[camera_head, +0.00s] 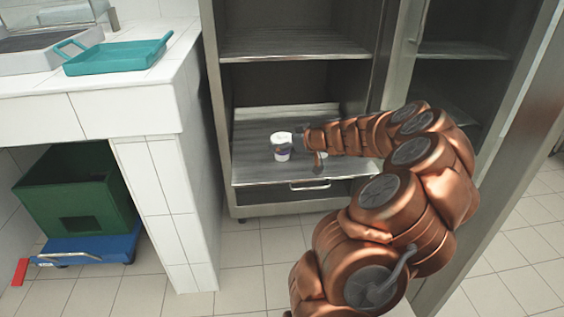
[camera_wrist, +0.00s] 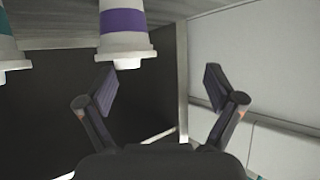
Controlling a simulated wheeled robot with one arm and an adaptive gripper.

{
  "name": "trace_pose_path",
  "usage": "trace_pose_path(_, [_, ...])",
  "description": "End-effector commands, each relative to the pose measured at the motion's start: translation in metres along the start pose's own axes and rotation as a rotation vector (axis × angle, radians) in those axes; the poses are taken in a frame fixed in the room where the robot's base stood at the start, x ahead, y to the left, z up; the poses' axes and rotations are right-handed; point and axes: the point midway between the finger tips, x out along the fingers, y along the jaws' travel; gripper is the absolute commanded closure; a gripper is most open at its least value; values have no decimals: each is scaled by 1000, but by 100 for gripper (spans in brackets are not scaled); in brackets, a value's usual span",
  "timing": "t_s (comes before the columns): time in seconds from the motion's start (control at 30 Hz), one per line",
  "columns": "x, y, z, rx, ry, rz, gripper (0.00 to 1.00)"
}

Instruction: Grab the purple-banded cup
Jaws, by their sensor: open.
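The purple-banded cup (camera_head: 282,153) is white with a white top and stands upright on the lower shelf of the metal cabinet. In the wrist view the purple-banded cup (camera_wrist: 123,22) appears upside down at the top, left of centre, beyond the left fingertip. My gripper (camera_wrist: 158,84) is open, with nothing between its fingers. In the head view my gripper (camera_head: 297,141) is just right of the cup and partly hidden by my wrist. I cannot tell whether a finger touches the cup.
A teal-banded cup (camera_wrist: 8,45) is left of the purple-banded one in the wrist view. The cabinet shelf (camera_head: 250,173) has bare room left of the cup. An upper shelf (camera_head: 290,45) lies above. A tiled counter (camera_head: 130,95) with a teal tray (camera_head: 118,56) stands at left.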

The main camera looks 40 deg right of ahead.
Motion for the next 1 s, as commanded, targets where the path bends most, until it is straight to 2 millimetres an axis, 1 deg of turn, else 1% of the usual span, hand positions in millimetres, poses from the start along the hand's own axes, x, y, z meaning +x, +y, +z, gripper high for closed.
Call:
trace_pose_path(0.03, [3, 14, 16, 5, 2, 26, 8])
trace_pose_path(0.1, [1, 27, 25, 7, 5, 51, 8])
trace_pose_path(0.2, [3, 35, 30, 6, 6, 67, 8])
trace_pose_path(0.57, [33, 40, 30, 3, 4, 70, 8])
trace_pose_path(0.9, [72, 44, 26, 4, 4, 67, 8])
trace_pose_path(1.0, [77, 45, 25, 5, 5, 68, 8])
